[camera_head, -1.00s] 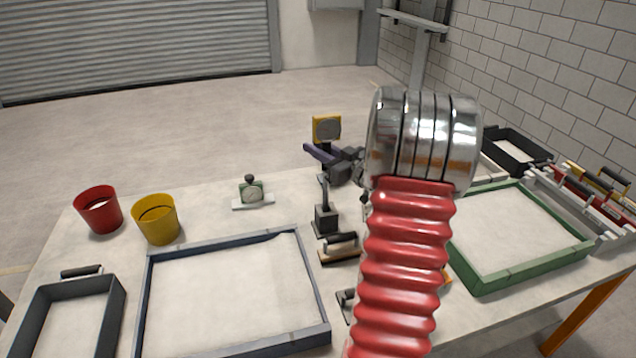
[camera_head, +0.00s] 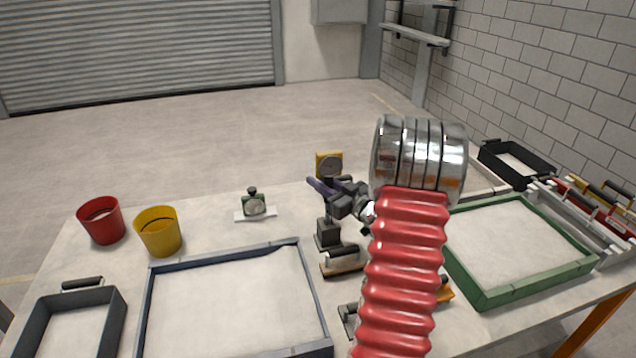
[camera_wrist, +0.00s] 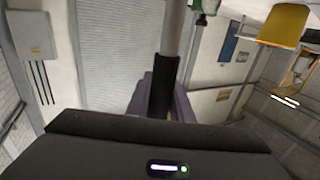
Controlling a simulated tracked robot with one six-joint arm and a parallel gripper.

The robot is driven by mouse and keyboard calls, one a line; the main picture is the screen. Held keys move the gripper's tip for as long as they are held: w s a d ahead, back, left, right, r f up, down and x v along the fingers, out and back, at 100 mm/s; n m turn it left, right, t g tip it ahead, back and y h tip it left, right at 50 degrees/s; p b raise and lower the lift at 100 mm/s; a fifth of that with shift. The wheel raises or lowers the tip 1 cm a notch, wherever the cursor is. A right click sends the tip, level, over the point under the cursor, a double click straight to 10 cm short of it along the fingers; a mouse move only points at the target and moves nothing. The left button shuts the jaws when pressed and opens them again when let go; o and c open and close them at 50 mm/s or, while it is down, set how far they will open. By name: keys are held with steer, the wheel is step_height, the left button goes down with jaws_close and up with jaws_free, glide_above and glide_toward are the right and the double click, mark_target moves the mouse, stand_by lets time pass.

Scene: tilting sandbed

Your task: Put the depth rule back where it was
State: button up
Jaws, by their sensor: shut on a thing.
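The depth rule has a yellow square head with a grey disc (camera_head: 329,160), a black grip and a pale rod. My gripper (camera_head: 325,188) is shut on it, and the head stands above the purple fingers. In the wrist view the black grip (camera_wrist: 164,85) lies between the fingers (camera_wrist: 160,102), and the rod (camera_wrist: 173,30) runs on to the picture's top edge; its end is out of view. In the head view a dark block (camera_head: 327,236) stands on the table just below my gripper. I cannot tell whether the rod is in the block.
A black-handled float (camera_head: 342,262) lies close in front of the block. A green gauge (camera_head: 255,208), a yellow bucket (camera_head: 158,235) and a red bucket (camera_head: 101,222) stand to the left. A blue-grey sand frame (camera_head: 150,315) is in front; a green-framed one (camera_head: 490,297) is at right.

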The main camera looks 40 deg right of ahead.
steer(key=o, duration=0.8)
steer(key=shift+o, duration=0.2)
steer(key=s, duration=1.2)
steer(key=shift+a, duration=0.2)
steer(key=shift+s, duration=0.1)
stand_by(0.3)
